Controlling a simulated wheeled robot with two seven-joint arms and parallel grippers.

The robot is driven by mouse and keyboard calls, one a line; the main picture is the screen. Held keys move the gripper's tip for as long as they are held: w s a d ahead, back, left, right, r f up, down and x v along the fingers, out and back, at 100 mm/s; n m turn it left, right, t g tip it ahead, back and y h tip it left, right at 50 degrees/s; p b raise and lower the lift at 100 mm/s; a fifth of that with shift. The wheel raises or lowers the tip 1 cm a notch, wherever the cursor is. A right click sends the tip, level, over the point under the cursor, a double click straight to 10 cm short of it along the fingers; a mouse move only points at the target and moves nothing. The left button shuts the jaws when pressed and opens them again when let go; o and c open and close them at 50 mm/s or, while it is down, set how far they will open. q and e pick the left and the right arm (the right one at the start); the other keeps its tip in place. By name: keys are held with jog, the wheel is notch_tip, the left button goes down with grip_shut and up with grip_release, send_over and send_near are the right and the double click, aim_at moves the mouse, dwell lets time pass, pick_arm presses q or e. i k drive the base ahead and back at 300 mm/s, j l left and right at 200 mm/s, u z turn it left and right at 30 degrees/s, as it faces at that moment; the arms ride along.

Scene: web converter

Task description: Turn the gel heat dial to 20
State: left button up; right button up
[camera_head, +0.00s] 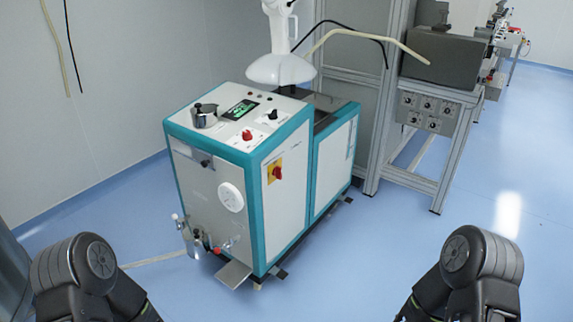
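A white and teal machine (255,185) stands ahead of me on the floor. Its top panel carries a green-lit display (240,109), a red knob (247,134) and a black knob (272,115). A white round dial (230,197) sits on its front face. A red switch on a yellow plate (277,172) is on its right side. The labels are too small to read, so I cannot tell which of these is the gel heat dial or its setting. Only black arm joints of mine show at the lower corners; both grippers are out of view.
A metal pot (205,115) stands on the machine's top left. A white hood (280,69) hangs over its back. A metal plate (233,274) juts out low in front. A control box with several knobs (427,114) is on the right frame. Blue floor (350,265) is clear in front.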

aim_at(246, 135)
jog(key=i+l+u, duration=0.1)
jog(key=i+l, duration=0.25)
jog(key=i+l+u, duration=0.1)
jog(key=i+l, duration=0.25)
jog(key=i+l+u, duration=0.1)
jog(key=i+l, duration=0.25)
jog(key=l, duration=0.2)
jog(key=i+l, duration=0.3)
jog(key=l, duration=0.2)
jog(key=i+l+u, duration=0.15)
jog(key=i+l, duration=0.2)
jog(key=l, duration=0.1)
